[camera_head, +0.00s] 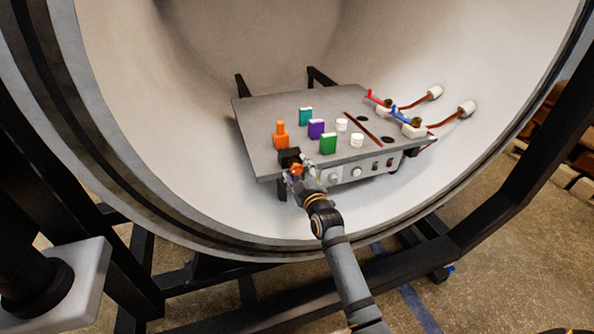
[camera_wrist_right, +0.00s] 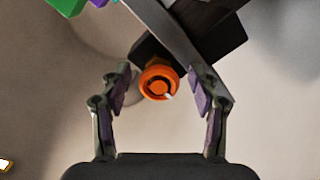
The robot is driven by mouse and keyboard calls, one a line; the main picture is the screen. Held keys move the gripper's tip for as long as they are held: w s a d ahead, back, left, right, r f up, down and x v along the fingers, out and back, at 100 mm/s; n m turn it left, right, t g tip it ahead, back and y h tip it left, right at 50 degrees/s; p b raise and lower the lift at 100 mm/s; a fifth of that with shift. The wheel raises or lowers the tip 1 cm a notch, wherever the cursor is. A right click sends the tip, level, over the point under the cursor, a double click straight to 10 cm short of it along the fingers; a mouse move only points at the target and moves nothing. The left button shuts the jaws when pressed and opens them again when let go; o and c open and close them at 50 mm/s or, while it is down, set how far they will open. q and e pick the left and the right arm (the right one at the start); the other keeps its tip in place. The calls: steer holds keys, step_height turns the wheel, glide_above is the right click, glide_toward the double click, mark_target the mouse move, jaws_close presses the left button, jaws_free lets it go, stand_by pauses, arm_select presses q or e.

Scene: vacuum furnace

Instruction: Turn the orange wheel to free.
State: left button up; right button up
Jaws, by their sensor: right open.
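The orange wheel (camera_wrist_right: 158,82) shows in the right wrist view as a round orange knob on a black block, centred between the two fingertips. In the head view the wheel (camera_head: 296,169) is a small orange spot at the front left edge of the grey panel, partly hidden by the gripper. My right gripper (camera_head: 297,178) is open in front of the wheel; in the wrist view the right gripper (camera_wrist_right: 163,92) has one finger on each side of it, with gaps visible. My left gripper is not in view.
The grey panel (camera_head: 262,125) sits inside the round furnace chamber (camera_head: 480,40). On it stand an orange block (camera_head: 281,136), purple block (camera_head: 316,128), green block (camera_head: 328,143), teal block (camera_head: 305,115) and white knobs. Red and blue levers (camera_head: 407,117) are at the right.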

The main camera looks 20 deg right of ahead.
steer(key=shift+s, duration=0.4)
steer(key=s, duration=1.1)
steer(key=shift+s+d, duration=0.15)
steer(key=shift+d, duration=0.05)
steer(key=s+d+f+m+g+p, duration=0.1)
steer(key=s+f+g+p, duration=0.2)
steer(key=f, duration=0.8)
steer(key=s+f+m+g+p, duration=0.1)
steer(key=s+f+m+g, duration=0.2)
steer(key=f, duration=0.7)
steer(key=s+d+f+g+p, duration=0.15)
steer(key=s+f, duration=0.35)
steer(key=f, duration=0.6)
steer(key=s+d+f+m+g+p, duration=0.1)
steer(key=s+f+g, duration=0.2)
steer(key=s, duration=0.8)
steer(key=s+d+f+m+g+h+p, duration=0.1)
steer(key=s+d+f+m+g, duration=0.1)
steer(key=s+f, duration=0.6)
steer(key=s+d+f+m+g+p, duration=0.2)
steer(key=s+f+g, duration=0.2)
steer(key=s, duration=1.1)
steer(key=shift+d+f, duration=0.2)
steer(key=shift+f, duration=0.6)
